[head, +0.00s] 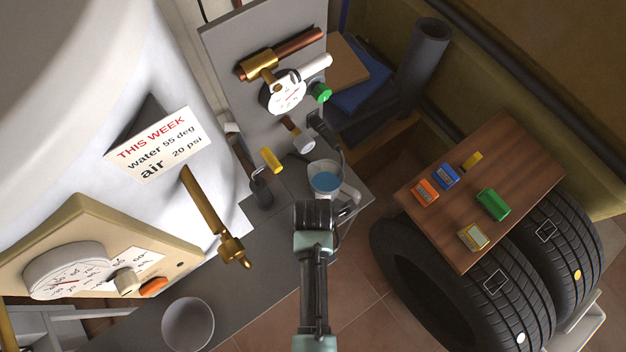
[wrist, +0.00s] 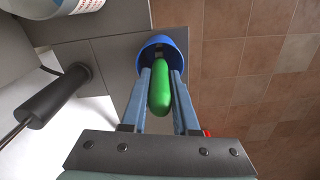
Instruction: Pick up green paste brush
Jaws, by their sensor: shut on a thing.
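The green paste brush (wrist: 160,90) shows in the wrist view as a rounded green handle pointing toward the camera. Its far end goes into a small blue cup (wrist: 154,40); the bristles are hidden. My gripper (wrist: 162,78) has its two blue-grey fingers on either side of the green handle, shut on it, with the fingertips at the cup's mouth.
The gauge and pipe assembly (head: 285,92) stands at the back. A wooden board (head: 480,190) with small boxes rests on tyres at right.

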